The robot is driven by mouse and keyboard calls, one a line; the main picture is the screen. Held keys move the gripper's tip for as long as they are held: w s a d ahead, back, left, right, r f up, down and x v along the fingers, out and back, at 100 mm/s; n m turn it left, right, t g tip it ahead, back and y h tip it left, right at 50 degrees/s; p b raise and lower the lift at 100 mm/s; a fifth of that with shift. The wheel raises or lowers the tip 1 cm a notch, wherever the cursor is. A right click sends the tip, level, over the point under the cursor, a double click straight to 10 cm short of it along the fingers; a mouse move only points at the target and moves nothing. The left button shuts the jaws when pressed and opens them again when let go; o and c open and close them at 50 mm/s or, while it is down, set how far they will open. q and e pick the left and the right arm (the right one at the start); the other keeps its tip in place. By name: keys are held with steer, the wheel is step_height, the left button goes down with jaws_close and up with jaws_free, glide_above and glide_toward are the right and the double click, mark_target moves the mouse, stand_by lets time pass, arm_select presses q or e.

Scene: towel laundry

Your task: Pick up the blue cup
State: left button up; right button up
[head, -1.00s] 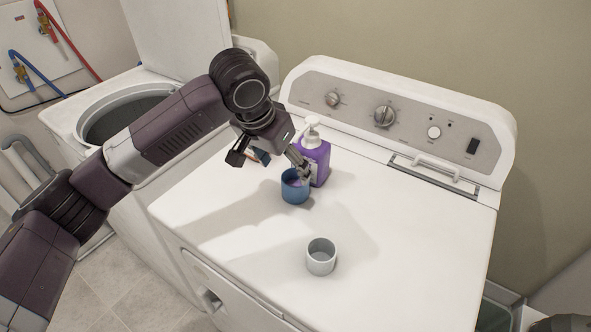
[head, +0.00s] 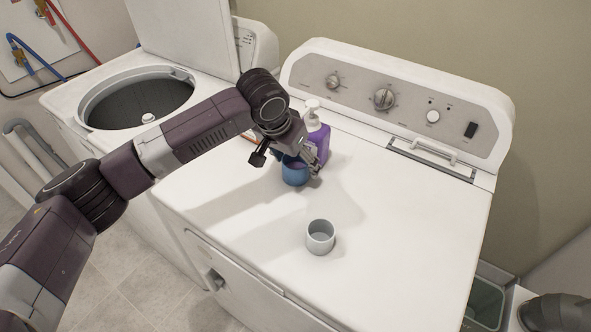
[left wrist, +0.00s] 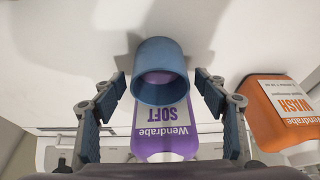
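The blue cup (head: 295,174) stands upright on the white top of the right-hand machine, close in front of the purple bottle. The upper part of the cup is partly covered by my left gripper (head: 287,163) in the head view. In the left wrist view, the blue cup (left wrist: 160,82) lies between the two fingertips of my left gripper (left wrist: 160,90), with a visible gap on each side. The left gripper is open and empty. My right gripper is not in view.
The purple bottle (head: 321,143) with a white pump stands right behind the cup. An orange bottle (left wrist: 279,112) stands beside it in the left wrist view. A grey-white cup (head: 320,238) stands nearer the front. The machine top (head: 410,225) is clear on the right.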

arm_select(q)
steer(key=c, duration=1)
steer(key=shift+c, duration=0.9)
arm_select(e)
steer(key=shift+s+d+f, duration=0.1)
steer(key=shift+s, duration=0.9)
